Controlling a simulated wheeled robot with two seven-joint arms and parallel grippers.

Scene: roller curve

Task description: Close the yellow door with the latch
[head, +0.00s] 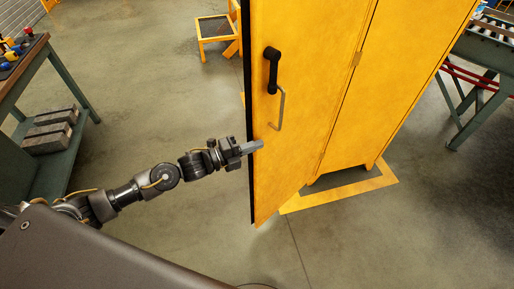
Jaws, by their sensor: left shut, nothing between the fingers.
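The yellow door (300,100) belongs to a yellow cabinet (385,90) and stands swung out from it, its dark free edge toward the left. A black latch handle (272,70) sits high on the door face, with a thin metal bar handle (279,110) just below it. My left gripper (257,145) is shut and empty. Its fingertips are at the door's lower face near the free edge, below the handles; I cannot tell whether they touch. My right gripper is not in view.
A workbench (40,75) with tools on top and grey blocks on its lower shelf stands at the left. A yellow step stool (215,30) is behind the door. A roller conveyor (485,55) stands at the right. The floor between bench and door is clear.

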